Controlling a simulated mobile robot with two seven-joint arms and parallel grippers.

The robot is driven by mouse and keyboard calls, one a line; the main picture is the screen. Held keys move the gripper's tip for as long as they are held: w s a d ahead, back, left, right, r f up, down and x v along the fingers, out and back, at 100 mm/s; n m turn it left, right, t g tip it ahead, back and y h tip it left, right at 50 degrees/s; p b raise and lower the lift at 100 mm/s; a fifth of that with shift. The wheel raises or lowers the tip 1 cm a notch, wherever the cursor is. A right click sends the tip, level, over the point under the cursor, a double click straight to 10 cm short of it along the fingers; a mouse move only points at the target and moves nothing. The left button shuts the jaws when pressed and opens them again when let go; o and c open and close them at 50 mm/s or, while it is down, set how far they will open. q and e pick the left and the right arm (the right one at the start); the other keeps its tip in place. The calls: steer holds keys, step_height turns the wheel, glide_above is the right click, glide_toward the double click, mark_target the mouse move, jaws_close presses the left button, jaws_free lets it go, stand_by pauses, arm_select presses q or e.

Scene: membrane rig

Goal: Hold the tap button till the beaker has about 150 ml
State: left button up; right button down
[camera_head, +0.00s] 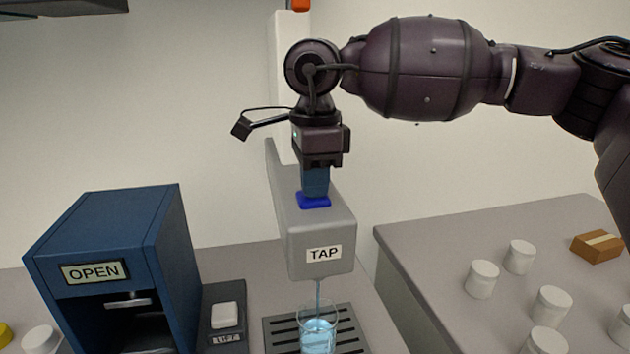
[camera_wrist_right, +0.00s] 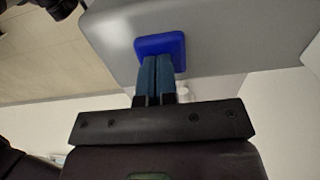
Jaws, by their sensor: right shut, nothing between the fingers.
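The grey tap housing (camera_head: 322,235) carries a label reading TAP, and its blue button (camera_head: 313,201) is on top. My right gripper (camera_head: 315,192) points down with its fingers shut and their tips at the button, apparently touching it. The right wrist view also shows the shut fingers (camera_wrist_right: 155,75) against the blue button (camera_wrist_right: 162,45). A thin stream of water runs from the spout into the clear beaker (camera_head: 318,316) below. The beaker holds some light blue water; its graduations are too small to read. My left gripper is not in view.
The beaker stands on a dark slotted drip tray (camera_head: 283,335). To the left are a LIFT switch (camera_head: 224,316) and a blue box (camera_head: 105,250) labelled OPEN. On the right bench are several white jars (camera_head: 482,279) and a brown box (camera_head: 597,246).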

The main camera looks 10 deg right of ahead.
steer(key=shift+s+f, duration=0.1)
steer(key=shift+f, duration=0.25)
steer(key=shift+r, duration=0.25)
step_height(320, 180, up, 11)
